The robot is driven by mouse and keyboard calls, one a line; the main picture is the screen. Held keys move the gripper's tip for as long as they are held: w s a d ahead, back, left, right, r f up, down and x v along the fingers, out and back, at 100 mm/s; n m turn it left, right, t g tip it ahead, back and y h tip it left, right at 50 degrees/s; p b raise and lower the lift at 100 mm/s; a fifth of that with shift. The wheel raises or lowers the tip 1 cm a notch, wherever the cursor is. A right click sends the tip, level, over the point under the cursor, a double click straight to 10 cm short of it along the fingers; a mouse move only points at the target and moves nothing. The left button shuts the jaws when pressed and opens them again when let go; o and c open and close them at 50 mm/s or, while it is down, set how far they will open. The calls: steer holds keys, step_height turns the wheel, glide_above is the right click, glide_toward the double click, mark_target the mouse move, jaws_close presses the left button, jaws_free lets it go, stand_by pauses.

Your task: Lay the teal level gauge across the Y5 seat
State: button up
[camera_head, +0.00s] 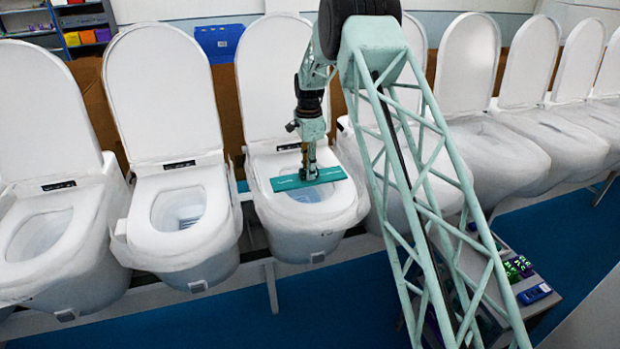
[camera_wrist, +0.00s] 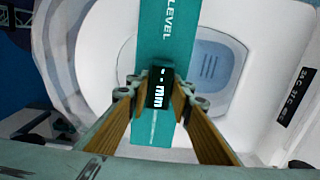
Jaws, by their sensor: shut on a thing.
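The teal level gauge (camera_head: 284,183) is a flat bar that lies crosswise over the seat opening of a white toilet (camera_head: 340,208) with its lid raised. Its ends reach over both sides of the seat. My gripper (camera_head: 308,171) points down and is shut on the gauge's middle. In the wrist view, the gauge (camera_wrist: 165,40) reads "LEVEL", with a black "mm" display between my gripper's (camera_wrist: 157,95) wooden-looking fingers. The white seat (camera_wrist: 110,35) shows around it. I cannot tell whether the gauge touches the seat.
A row of white toilets with raised lids stands on both sides, with one close on the left (camera_head: 180,240). A grey bench with small coloured devices (camera_head: 522,268) is at the lower right. A blue bin (camera_head: 220,42) stands behind the row. The blue floor (camera_head: 335,310) in front is clear.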

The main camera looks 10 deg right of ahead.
steer(key=shift+w+d, duration=0.15)
steer(key=shift+d, duration=0.1)
steer(key=shift+d+f, duration=0.1)
steer(key=shift+f, duration=0.2)
steer(key=shift+f+p, duration=0.35)
steer(key=shift+f, duration=1.1)
steer(key=shift+f, duration=0.1)
steer(key=o, duration=1.1)
step_height(320, 180, up, 12)
steer(key=shift+r+b, duration=0.1)
steer(key=shift+b, duration=0.35)
steer(key=shift+r, duration=0.1)
